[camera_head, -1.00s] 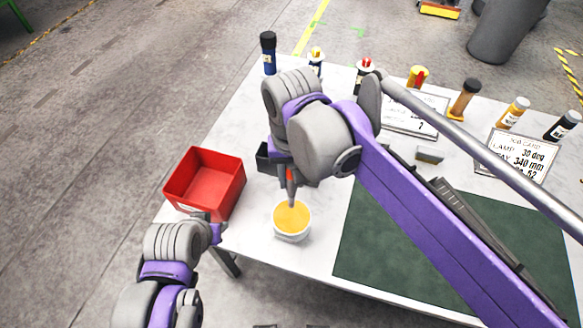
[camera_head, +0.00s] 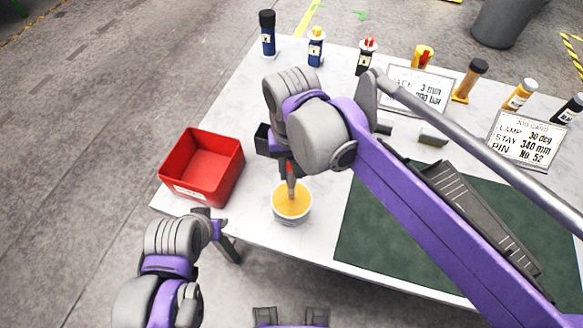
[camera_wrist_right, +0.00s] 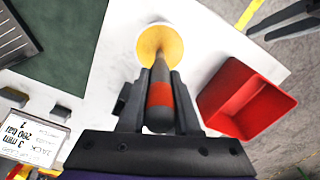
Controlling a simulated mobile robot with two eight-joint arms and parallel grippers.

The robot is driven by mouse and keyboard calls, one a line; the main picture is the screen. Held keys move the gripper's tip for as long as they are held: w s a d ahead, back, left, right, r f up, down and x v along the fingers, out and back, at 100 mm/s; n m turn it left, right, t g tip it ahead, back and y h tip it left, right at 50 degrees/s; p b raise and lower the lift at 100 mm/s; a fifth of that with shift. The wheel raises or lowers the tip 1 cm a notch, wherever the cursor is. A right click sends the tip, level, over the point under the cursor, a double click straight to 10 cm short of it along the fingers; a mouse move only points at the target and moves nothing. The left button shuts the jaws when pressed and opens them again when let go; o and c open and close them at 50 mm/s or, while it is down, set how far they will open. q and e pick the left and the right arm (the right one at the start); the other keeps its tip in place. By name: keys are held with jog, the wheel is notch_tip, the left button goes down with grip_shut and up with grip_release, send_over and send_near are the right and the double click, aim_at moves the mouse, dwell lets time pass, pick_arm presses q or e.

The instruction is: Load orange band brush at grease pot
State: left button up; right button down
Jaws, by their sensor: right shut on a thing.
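The grease pot (camera_head: 292,215), a small white tub of yellow-orange grease, stands near the table's front edge. The brush's lower end is over the grease and seems to reach it; the exact depth cannot be told. My left gripper (camera_head: 217,228) is low at the table's front left corner, away from the pot; its fingers are unclear.
A red bin (camera_head: 210,195) stands left of the pot. A dark green mat (camera_head: 375,235) lies to the right. Several bottles, among them a dark blue one (camera_head: 267,35), and printed cards (camera_head: 525,140) line the back. White tabletop around the pot is clear.

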pick_arm(q)
jog(key=shift+s+f+b, duration=0.2)
jog(key=shift+f+b, duration=0.1)
jog(key=shift+f, duration=0.1)
pick_arm(e)
jog(key=shift+s+f, duration=0.1)
jog(key=shift+f, duration=0.5)
dwell(1.1)
